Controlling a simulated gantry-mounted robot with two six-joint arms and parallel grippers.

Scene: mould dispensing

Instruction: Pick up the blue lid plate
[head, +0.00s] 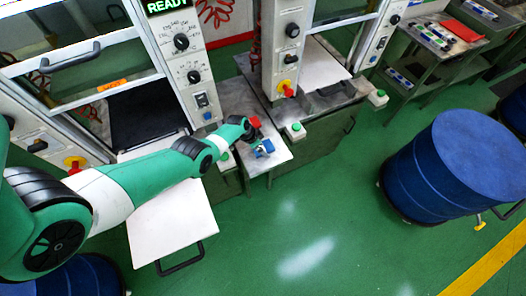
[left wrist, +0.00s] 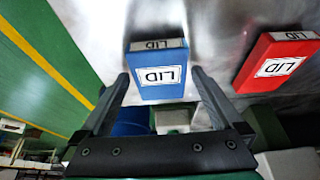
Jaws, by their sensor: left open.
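In the head view the blue lid plate (head: 266,146) is small, near the front of a grey metal table. My left gripper (left wrist: 161,76) is open, with one finger on each side of the blue plate in the picture. I cannot tell whether the fingers touch it. In the head view my left gripper (head: 256,140) is at the plate and partly covers the area. My right gripper is not in view.
A red lid plate (left wrist: 275,64) lies close by on the same metal table (head: 232,98), right of the blue one in the wrist view. A press machine (head: 185,60) stands behind. A blue drum (head: 455,165) stands at right on the green floor.

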